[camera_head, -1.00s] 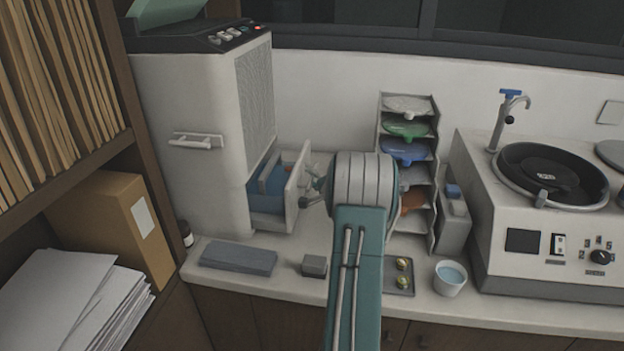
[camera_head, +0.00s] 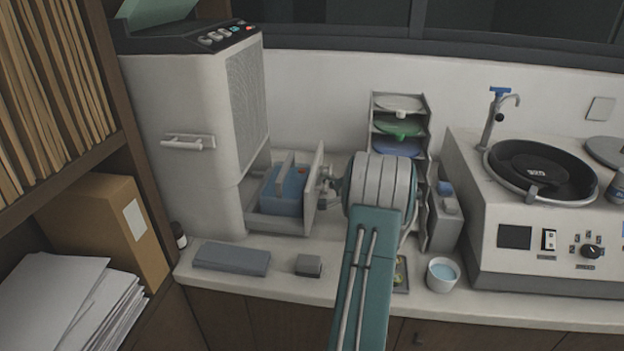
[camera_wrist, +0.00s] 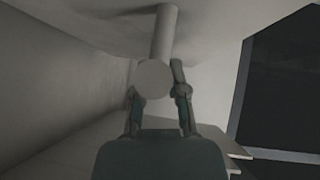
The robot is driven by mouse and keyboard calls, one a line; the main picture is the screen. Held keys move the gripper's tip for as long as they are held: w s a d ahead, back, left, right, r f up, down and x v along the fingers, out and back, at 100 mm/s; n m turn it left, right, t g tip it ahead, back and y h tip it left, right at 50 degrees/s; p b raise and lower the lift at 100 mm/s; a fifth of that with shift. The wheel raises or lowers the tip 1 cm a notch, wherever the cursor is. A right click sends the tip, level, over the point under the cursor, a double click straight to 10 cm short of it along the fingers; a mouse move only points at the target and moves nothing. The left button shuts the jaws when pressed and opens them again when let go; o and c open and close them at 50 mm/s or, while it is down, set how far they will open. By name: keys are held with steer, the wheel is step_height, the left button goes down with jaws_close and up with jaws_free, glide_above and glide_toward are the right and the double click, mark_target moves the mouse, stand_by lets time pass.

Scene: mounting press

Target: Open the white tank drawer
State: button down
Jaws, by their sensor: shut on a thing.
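The white tank drawer (camera_head: 314,190) stands pulled out from the lower right side of the tall white machine (camera_head: 200,110). A blue tank (camera_head: 285,192) sits inside it. My gripper (camera_head: 327,184) is at the outer face of the drawer front, with my wrist to its right. In the wrist view my gripper (camera_wrist: 160,95) is shut on the drawer's pale round handle (camera_wrist: 163,38). The drawer front (camera_wrist: 90,25) fills the top of that view. In the head view the handle is mostly hidden by the fingers.
A grey slab (camera_head: 232,258) and a small grey block (camera_head: 308,265) lie on the counter in front of the drawer. A tray rack (camera_head: 424,190) stands behind my wrist, close to it. A white cup (camera_head: 443,274) and a polishing machine (camera_head: 545,260) are at the right.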

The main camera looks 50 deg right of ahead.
steer(key=shift+s+d+f, duration=0.15)
steer(key=shift+s+f, duration=0.1)
steer(key=shift+s, duration=0.15)
steer(key=c, duration=0.6)
jaws_free()
steer(key=shift+c, duration=0.2)
steer(key=shift+r, duration=0.15)
steer(key=v, duration=1.1)
steer(key=shift+s, duration=0.4)
